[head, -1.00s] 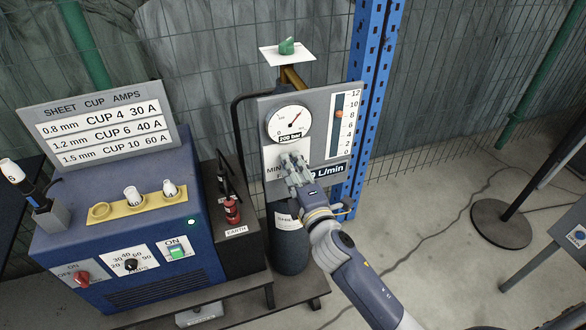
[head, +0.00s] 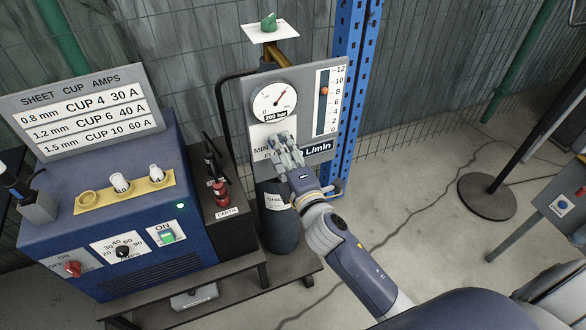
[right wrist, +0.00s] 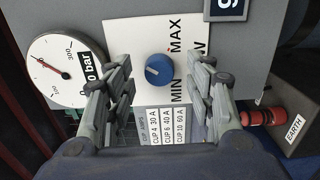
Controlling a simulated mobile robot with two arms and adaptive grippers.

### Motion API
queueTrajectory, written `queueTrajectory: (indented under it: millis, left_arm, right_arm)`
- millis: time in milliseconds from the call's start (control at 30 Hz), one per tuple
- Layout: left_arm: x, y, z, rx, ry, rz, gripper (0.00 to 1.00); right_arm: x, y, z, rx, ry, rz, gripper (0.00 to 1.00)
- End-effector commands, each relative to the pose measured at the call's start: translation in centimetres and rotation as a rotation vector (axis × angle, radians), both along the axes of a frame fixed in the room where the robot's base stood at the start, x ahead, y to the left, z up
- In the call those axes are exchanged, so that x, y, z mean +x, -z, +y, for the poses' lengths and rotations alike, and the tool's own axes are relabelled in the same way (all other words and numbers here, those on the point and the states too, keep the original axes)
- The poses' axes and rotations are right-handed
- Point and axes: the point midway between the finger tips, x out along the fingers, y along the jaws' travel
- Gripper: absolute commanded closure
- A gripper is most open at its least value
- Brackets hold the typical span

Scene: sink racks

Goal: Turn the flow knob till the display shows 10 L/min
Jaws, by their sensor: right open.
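The blue round flow knob (right wrist: 159,70) sits on a white MIN–MAX plate (right wrist: 130,35) in the right wrist view. My right gripper (right wrist: 160,82) is open, with its fingers on either side of the knob and visible gaps between. In the head view my right gripper (head: 286,148) is in front of the panel and hides the knob. The dark display (head: 319,148) shows "L/min"; its number is covered there. In the right wrist view the display (right wrist: 229,8) is cut off and shows what looks like a 9. My left gripper is not in view.
A pressure gauge (head: 273,100) and a flow tube (head: 325,110) with an orange float are on the grey panel. A blue machine (head: 130,210) with switches and cups stands left.

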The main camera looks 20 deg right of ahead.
Motion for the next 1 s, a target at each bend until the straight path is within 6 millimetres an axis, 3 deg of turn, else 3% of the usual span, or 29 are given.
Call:
queueTrajectory:
  millis: [300,500,700,1000]
  left_arm:
    - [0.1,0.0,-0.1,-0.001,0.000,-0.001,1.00]
    - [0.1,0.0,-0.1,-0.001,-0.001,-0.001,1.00]
    - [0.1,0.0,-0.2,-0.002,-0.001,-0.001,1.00]
    - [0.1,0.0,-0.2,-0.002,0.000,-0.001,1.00]
  right_arm:
    - [-6.1,0.2,-0.2,0.002,0.002,0.005,0.51]
    - [-8.9,0.1,-0.3,0.001,0.001,0.003,0.51]
    - [-10.2,0.0,-0.4,0.000,0.001,0.001,0.51]
    - [-10.4,0.0,-0.4,-0.001,0.001,0.000,0.51]
